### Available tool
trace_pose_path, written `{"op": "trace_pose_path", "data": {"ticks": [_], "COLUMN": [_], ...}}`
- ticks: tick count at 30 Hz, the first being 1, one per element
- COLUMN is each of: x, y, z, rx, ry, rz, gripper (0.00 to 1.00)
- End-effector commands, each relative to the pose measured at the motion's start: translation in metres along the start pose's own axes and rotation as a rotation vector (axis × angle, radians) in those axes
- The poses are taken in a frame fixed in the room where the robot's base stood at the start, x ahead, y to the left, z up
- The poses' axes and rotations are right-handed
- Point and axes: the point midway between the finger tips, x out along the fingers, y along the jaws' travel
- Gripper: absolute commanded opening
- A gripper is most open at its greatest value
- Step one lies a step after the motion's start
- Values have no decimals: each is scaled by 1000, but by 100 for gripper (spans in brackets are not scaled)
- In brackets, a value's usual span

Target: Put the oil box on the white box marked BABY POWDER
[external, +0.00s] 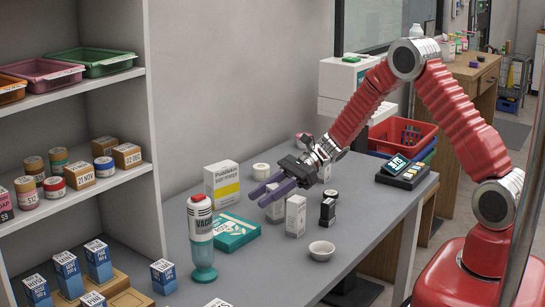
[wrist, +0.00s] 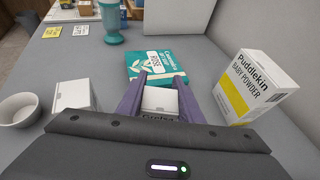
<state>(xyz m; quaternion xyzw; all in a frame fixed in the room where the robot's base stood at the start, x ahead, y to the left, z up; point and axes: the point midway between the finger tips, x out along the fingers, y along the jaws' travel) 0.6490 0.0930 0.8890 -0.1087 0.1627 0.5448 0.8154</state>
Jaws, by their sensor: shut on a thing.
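My gripper (external: 270,191) has purple fingers and points left over the grey counter. In the wrist view its fingers (wrist: 158,88) are shut on a small white box (wrist: 160,102), with dark lettering partly hidden by my gripper. This box shows below the fingers in the external view (external: 274,210). I cannot read the word oil on it. The white box marked BABY POWDER (external: 222,177), with a yellow band, stands upright near the wall, behind my gripper. In the wrist view it is at the right (wrist: 262,80), apart from the fingers, its visible top clear.
Another small white box (external: 296,216) stands close beside my gripper.

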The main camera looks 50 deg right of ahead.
Motion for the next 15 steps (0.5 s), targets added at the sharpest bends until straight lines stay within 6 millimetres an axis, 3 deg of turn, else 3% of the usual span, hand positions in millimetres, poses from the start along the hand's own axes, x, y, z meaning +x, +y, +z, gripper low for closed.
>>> {"op": "trace_pose_path", "data": {"ticks": [6, 15], "x": [0, -3], "y": [0, 0], "z": [0, 6], "rx": [0, -2], "ry": [0, -1], "rz": [0, -1], "gripper": [7, 7]}}
